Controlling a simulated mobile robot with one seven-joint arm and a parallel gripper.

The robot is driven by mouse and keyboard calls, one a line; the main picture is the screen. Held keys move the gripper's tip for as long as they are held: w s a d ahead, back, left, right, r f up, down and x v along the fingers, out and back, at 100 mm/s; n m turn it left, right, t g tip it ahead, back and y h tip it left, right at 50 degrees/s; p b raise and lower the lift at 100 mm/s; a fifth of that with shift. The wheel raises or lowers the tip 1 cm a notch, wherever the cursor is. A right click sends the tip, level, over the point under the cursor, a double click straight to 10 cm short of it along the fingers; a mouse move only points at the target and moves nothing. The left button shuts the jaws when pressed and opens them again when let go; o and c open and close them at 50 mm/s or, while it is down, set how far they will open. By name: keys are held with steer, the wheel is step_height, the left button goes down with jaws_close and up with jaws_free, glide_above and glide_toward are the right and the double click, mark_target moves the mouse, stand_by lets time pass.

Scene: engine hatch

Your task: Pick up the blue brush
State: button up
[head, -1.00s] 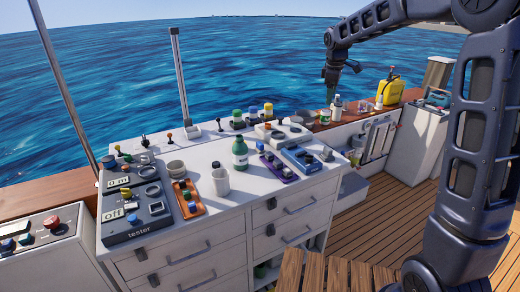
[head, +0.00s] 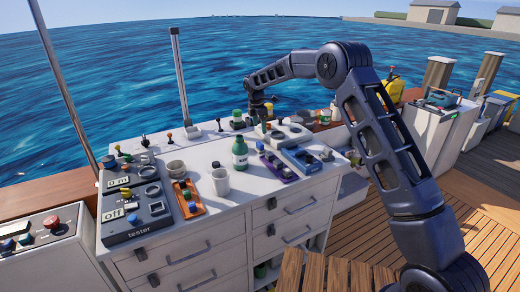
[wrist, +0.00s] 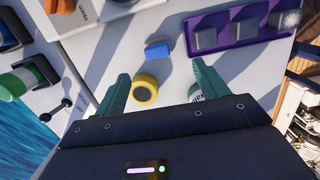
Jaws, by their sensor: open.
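A small blue block-shaped thing (wrist: 157,49), which may be the blue brush, lies on the pale worktop in the wrist view. I cannot make out bristles. It lies just beyond my fingertips, roughly midway between them. My gripper (wrist: 156,72) is open, with its two green fingers spread and nothing held. A yellow round thing with a dark centre (wrist: 145,92) shows between the fingers, nearer the palm.
A purple tray with grey blocks (wrist: 239,30) lies at upper right in the wrist view. A green bottle (head: 240,153), a white cup (head: 221,182), an orange tray (head: 188,197) and a grey tester panel (head: 137,205) crowd the worktop (head: 215,150). Small bare patches lie between them.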

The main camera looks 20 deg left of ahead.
mark_target(260, 143)
steer(key=f, duration=0.7)
steer(key=w+f, duration=0.1)
steer(key=f, duration=0.3)
steer(key=shift+f, duration=0.35)
steer(key=shift+c, duration=0.4)
steer(key=c, duration=1)
